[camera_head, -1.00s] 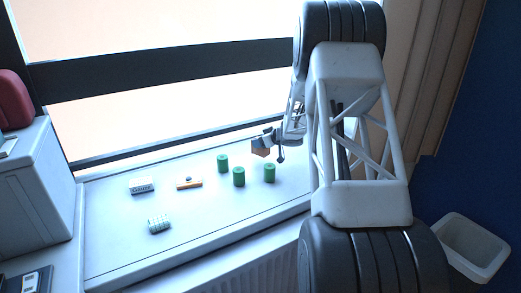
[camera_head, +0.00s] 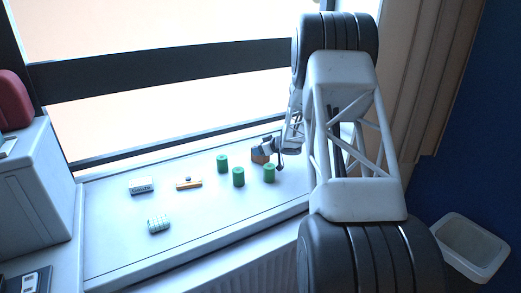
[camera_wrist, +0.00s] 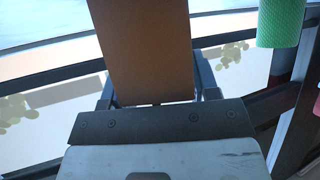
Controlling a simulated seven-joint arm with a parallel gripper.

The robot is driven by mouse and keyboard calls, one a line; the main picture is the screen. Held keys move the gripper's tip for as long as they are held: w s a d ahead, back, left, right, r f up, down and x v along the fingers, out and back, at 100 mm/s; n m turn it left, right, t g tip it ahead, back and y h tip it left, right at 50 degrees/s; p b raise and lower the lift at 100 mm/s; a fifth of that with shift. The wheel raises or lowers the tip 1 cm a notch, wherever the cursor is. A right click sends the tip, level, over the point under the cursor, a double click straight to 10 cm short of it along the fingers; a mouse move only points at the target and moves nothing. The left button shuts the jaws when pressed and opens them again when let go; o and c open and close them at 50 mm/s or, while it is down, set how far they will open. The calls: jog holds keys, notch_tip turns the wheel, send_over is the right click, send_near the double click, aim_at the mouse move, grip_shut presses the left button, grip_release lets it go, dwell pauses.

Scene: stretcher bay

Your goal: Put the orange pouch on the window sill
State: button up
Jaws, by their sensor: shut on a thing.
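My gripper (camera_head: 270,147) is at the back right of the window sill (camera_head: 205,222), shut on the orange pouch (camera_head: 259,157). In the head view the pouch is small, brownish and partly hidden by the gripper. It is low over the sill or touching it; I cannot tell which. In the wrist view the pouch (camera_wrist: 147,50) is a flat brown-orange face standing out between the fingers, its far end cut off by the frame.
Three green cylinders stand on the sill: one in front of the pouch (camera_head: 269,173), two to its left (camera_head: 238,177) (camera_head: 222,163). Farther left lie a white box (camera_head: 141,185), an orange-and-white item (camera_head: 188,184) and a pale green roll (camera_head: 158,225). The sill's front is clear.

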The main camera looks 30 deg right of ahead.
jog(key=o, duration=1)
jog(key=shift+f, duration=0.1)
jog(key=shift+o, duration=0.2)
jog(key=shift+r, duration=0.2)
jog(key=v, duration=1.2)
jog(key=shift+s+f, duration=0.1)
jog(key=shift+a, duration=0.1)
